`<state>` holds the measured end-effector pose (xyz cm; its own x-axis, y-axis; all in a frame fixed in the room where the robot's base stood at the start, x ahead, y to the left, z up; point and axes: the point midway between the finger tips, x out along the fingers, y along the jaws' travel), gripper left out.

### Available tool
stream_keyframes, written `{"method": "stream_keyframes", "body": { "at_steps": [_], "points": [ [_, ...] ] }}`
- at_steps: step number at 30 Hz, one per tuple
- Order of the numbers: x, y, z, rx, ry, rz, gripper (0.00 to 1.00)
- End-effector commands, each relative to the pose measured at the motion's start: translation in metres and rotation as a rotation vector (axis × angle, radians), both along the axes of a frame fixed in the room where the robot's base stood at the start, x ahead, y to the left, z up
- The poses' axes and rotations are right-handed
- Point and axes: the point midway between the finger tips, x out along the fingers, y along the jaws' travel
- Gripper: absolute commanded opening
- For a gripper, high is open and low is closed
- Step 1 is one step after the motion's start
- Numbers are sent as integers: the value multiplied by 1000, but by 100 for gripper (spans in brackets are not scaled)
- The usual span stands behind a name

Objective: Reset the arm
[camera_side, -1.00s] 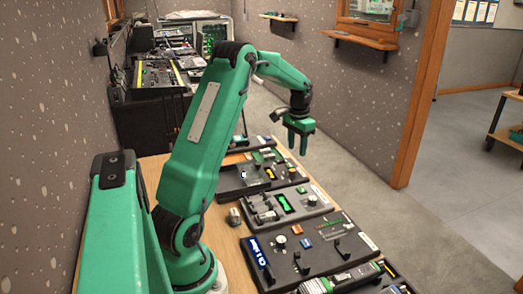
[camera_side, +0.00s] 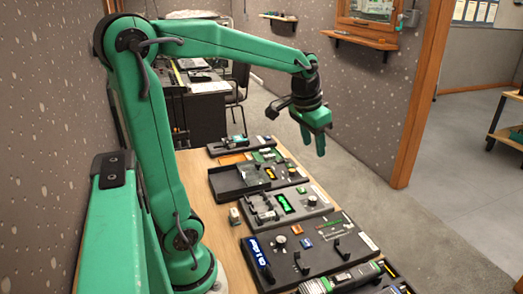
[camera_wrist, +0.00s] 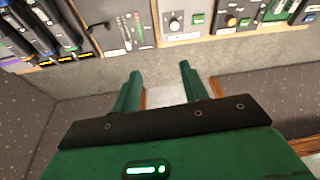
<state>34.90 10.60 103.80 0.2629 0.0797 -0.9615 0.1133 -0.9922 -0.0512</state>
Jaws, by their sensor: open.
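My gripper (camera_side: 316,140) is green with two fingers pointing down. In the side view it hangs in the air above and beyond the right edge of the bench, clear of the panels. In the wrist view my gripper (camera_wrist: 158,88) shows its fingers apart with nothing between them. My arm is raised, with the upper link near upright and the forearm reaching to the right. The panel with faders (camera_wrist: 128,28) shows at the top of the wrist view, away from the fingers.
The wooden bench (camera_side: 217,233) carries several dark panels, including one with a green display (camera_side: 285,203) and one with black levers (camera_side: 310,257). A small box (camera_side: 234,216) stands near my base. A chair (camera_side: 238,82) is behind. Bare floor (camera_side: 375,212) lies right of the bench.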

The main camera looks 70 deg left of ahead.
Motion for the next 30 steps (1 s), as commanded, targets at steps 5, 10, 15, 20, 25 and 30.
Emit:
{"method": "stream_keyframes", "body": {
  "at_steps": [5,10,15,20,25,30],
  "points": [
    [-28,-32,8,1,-52,-29,44],
    [-54,-57,10,-3,-99,-54,44],
    [-82,-79,7,-12,-145,-80,44],
    [-105,-94,0,-24,-185,-101,44],
    [-120,-103,-6,-34,-212,-115,44],
    [-125,-106,-9,-38,-221,-119,44]
  ]
}}
